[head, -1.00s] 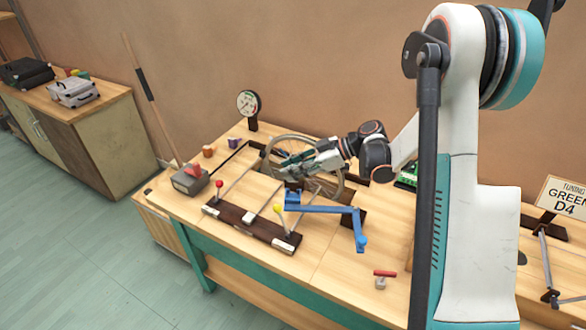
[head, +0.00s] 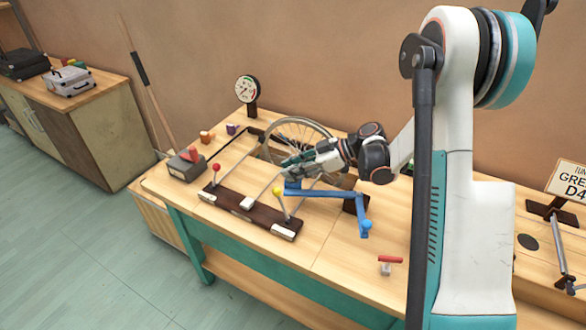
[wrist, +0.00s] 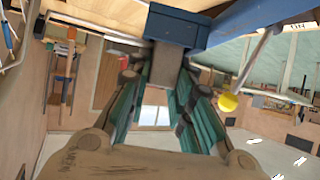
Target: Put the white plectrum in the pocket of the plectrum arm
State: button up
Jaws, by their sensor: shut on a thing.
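The plectrum arm is the blue bar (head: 335,195) on the bench, with a block at its left end. In the wrist view its blue end block (wrist: 180,25) is just beyond my fingertips. My gripper (head: 290,167) is directly over this end, very near it or touching. In the wrist view my teal fingers (wrist: 163,75) are closed on a pale, shaded piece (wrist: 166,62), apparently the white plectrum. Its far end meets the blue block in the picture. I cannot tell whether it is inside the pocket, whose opening is hidden.
A dark board with levers, one with a yellow knob (head: 277,191) and one with a red knob (head: 216,167), lies close in front. The yellow knob (wrist: 228,102) is near my finger. A spoked wheel (head: 297,128) stands behind. The bench front right is mostly clear.

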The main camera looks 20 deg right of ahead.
jog(key=shift+s+f, duration=0.1)
jog(key=shift+f, duration=0.25)
jog(key=o, duration=1)
jog(key=v, duration=1.2)
jog(key=shift+r, duration=0.1)
jog(key=shift+a, duration=0.15)
